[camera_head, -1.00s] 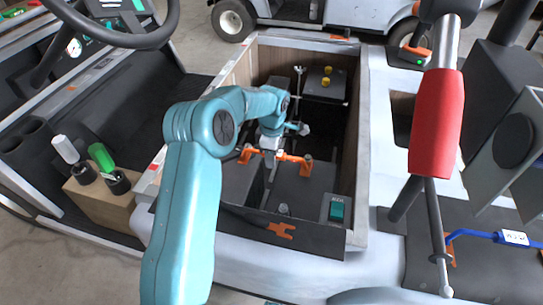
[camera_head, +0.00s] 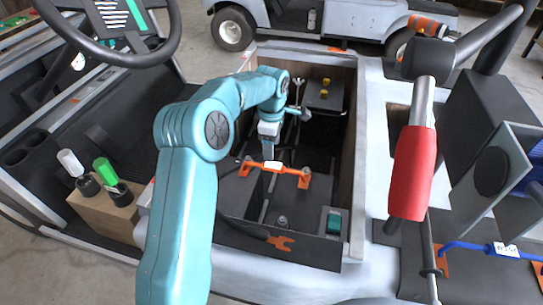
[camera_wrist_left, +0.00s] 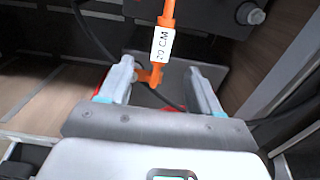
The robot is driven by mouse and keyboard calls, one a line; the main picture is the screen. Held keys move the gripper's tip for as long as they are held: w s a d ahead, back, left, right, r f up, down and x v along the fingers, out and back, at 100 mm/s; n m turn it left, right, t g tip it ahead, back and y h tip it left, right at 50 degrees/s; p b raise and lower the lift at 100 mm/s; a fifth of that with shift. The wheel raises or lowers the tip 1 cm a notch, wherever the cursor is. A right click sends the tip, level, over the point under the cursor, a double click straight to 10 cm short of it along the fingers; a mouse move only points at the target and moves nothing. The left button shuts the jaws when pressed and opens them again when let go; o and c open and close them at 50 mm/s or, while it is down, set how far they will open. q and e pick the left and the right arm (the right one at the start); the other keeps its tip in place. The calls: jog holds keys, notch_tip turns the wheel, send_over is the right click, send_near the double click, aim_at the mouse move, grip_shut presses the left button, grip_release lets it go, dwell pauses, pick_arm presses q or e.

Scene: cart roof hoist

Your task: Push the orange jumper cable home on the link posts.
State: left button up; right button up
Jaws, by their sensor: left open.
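The orange jumper cable (camera_head: 291,171) lies across the dark bay, with a white label near its middle. In the left wrist view the cable (camera_wrist_left: 167,12) carries a "20 CM" label and runs down between the fingers. My left gripper (camera_head: 268,158) hangs over the labelled part in the head view. It is open in the left wrist view (camera_wrist_left: 161,85), with a finger on either side of the cable's line. I cannot tell whether it touches the cable. The link posts under the cable ends are too small or hidden to judge seating. My right gripper is not in view.
The bay's wooden and pale walls (camera_head: 356,150) stand close around my left arm. A teal-topped box (camera_head: 334,222) and an orange bracket (camera_head: 280,243) sit at the near side. A red-gripped bar (camera_head: 411,172) stands at right. A thin black cable (camera_wrist_left: 92,42) crosses nearby.

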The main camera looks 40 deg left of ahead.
pick_arm(q)
notch_tip(320, 180, up, 6)
jog(key=p, duration=0.1)
dwell(0.6)
